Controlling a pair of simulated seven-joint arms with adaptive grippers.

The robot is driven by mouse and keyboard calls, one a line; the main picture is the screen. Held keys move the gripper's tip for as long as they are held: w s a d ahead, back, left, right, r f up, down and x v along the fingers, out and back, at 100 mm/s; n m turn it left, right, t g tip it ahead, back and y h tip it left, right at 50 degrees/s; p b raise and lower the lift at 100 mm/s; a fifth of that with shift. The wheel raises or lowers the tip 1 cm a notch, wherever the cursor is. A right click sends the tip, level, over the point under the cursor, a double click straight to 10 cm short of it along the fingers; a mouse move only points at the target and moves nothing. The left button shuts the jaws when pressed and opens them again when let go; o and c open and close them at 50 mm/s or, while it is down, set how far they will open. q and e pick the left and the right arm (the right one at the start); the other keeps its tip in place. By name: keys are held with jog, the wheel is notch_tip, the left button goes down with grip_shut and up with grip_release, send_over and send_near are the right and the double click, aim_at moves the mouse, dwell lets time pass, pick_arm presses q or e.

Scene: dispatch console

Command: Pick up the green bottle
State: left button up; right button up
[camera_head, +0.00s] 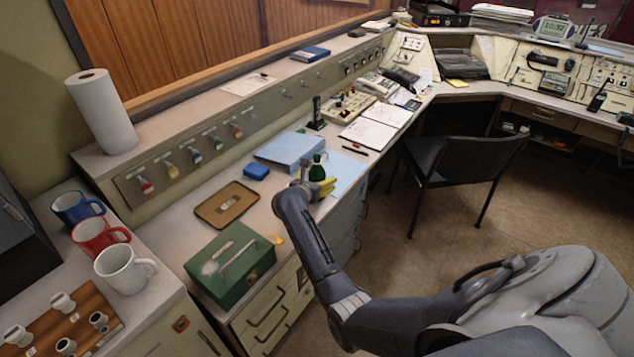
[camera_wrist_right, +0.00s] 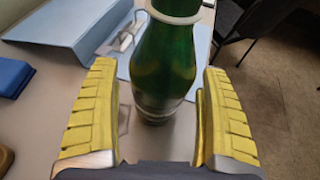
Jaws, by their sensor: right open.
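The green bottle (camera_head: 317,170) stands upright on the console desk, partly hidden by my right gripper in the head view. In the right wrist view the bottle (camera_wrist_right: 165,65) stands between the two yellow-padded fingers, its top cut off by the frame's upper edge. My right gripper (camera_head: 316,186) is at the bottle. In the right wrist view the gripper (camera_wrist_right: 158,110) is open, with a gap visible at the bottle's left side. My left gripper is in neither view.
A blue folder (camera_head: 288,150) and a small blue box (camera_head: 256,172) lie by the bottle. A brown tray (camera_head: 243,202) and a green cash box (camera_head: 212,288) stand nearer. A black chair (camera_head: 470,158) stands right of the desk.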

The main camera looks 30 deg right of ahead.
jog(key=c, duration=1.5)
jog(key=shift+r, duration=0.2)
jog(key=shift+d+r, duration=0.1)
jog(key=shift+r, duration=9.55)
